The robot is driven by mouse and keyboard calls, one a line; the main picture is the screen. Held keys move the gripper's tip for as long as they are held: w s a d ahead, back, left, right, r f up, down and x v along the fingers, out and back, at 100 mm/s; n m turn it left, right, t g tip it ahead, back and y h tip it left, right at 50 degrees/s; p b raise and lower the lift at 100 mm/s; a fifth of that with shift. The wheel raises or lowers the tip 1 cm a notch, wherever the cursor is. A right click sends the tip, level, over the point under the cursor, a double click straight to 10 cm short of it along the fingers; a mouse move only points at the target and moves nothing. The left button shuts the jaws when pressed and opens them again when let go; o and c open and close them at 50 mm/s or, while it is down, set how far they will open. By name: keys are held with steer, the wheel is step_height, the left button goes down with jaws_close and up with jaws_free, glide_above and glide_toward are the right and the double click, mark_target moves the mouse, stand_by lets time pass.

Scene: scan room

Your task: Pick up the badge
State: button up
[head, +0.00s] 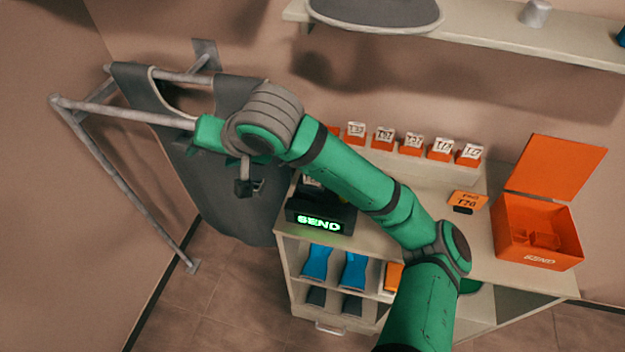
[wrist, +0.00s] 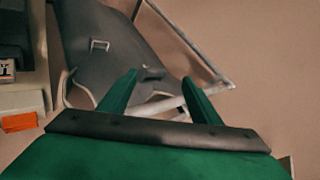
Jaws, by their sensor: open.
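My gripper (wrist: 160,77) is open with nothing between its two green fingers in the wrist view. Beyond the fingers hangs a dark grey apron (wrist: 100,55) on a metal rack. A small pale rectangular outline (wrist: 99,45) and a small dark spot show on the apron; I cannot tell whether either is a badge. In the head view my arm's end is in front of the same apron (head: 235,215). An orange tag marked T76 (head: 467,199), with a dark part below it, lies on the counter. I cannot tell for certain which thing is the badge.
Several orange blocks with white numbered cards (head: 413,143) stand along the counter's back. A black device (head: 320,217) shows a green SEND. An open orange box (head: 540,235) stands at right. The metal rack (head: 125,180) juts from the left wall. A shelf (head: 480,38) hangs above.

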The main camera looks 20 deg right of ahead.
steer(key=s+d+m+g+h, duration=0.2)
steer(key=s+d+h, duration=0.15)
steer(key=d, duration=0.55)
steer(key=s+d+m+g+h, duration=0.1)
steer(key=s+d+g+h, duration=0.2)
steer(key=d, duration=0.5)
steer(key=shift+t+h, duration=0.6)
steer(key=shift+h, duration=0.05)
steer(key=x, duration=1)
steer(key=shift+w+d, duration=0.15)
steer(key=shift+d, duration=0.15)
steer(key=shift+d+f, duration=0.15)
steer(key=shift+f, duration=0.15)
steer(key=c, duration=1.2)
steer(key=shift+r, duration=0.1)
